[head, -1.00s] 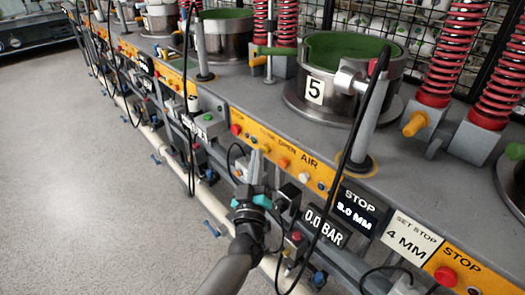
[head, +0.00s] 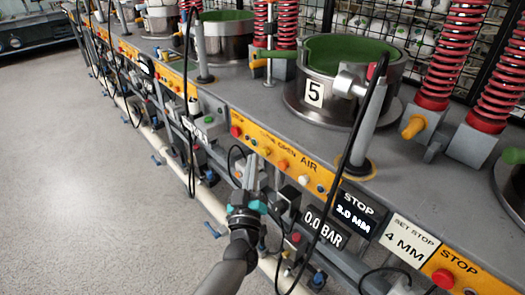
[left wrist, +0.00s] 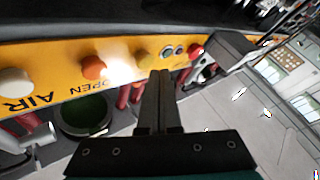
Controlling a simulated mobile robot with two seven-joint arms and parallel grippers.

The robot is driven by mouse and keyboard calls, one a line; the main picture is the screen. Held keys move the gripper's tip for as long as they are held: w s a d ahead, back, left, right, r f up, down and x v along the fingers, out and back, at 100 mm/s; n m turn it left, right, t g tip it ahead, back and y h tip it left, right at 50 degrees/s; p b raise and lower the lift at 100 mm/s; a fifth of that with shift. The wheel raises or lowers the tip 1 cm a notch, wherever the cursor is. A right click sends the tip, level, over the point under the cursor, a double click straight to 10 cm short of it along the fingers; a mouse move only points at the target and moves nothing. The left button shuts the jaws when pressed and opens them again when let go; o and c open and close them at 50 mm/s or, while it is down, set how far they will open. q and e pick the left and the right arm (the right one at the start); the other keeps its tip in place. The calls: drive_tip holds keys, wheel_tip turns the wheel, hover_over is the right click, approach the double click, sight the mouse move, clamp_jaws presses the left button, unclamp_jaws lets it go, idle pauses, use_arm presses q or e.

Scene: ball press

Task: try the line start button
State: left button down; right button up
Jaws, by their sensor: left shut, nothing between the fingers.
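My left gripper (head: 252,158) is shut and empty, its fingers pointing up toward the orange control panel (head: 268,146) below press 5. In the left wrist view the shut fingers (left wrist: 158,74) end just below the panel's lower edge, near a yellow button (left wrist: 143,53). No label reading line start is legible. A grey box with a green button (head: 208,118) stands to the left of the panel. A red button (head: 236,131) is at the panel's left end, and it also shows in the left wrist view (left wrist: 195,51). My right gripper is in neither view.
An orange button (head: 283,164) and a white button (head: 302,176) lie right of the fingers. A 0.0 BAR display (head: 323,228) and black hanging cables (head: 347,150) are close on the right. Open floor (head: 90,200) lies to the left.

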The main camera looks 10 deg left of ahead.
use_arm(q)
drive_tip(key=shift+s, duration=0.1)
drive_tip(key=s+a+p, duration=0.1)
drive_tip(key=s, duration=0.1)
drive_tip(key=s+a+p, duration=0.1)
drive_tip(key=s+a, duration=0.1)
drive_tip(key=shift+a, duration=0.1)
idle(0.5)
drive_tip(key=shift+w, duration=0.1)
idle(0.5)
